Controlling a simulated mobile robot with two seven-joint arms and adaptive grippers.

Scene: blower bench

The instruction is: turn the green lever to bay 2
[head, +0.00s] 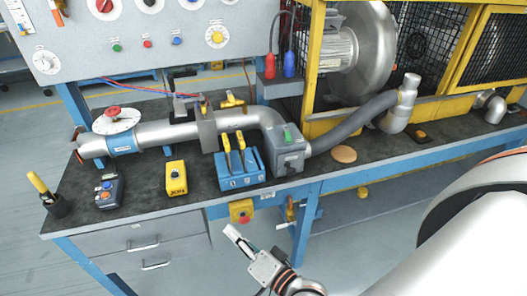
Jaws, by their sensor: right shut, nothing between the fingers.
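The green lever (288,133) is a small handle on a grey box (289,158) set in the pipe line on the bench. The lever stands roughly upright on the box's top face. Bay numbers are too small to read. My right gripper (231,232) is shut and empty, in front of the bench's front edge, below and left of the grey box and apart from it. My left gripper is not in view.
A blue block with yellow levers (239,181) stands left of the grey box. A yellow box (175,178) and a dark button box (109,190) sit further left. A yellow-and-red box (241,211) hangs at the bench front near my gripper. A grey hose (350,125) runs right.

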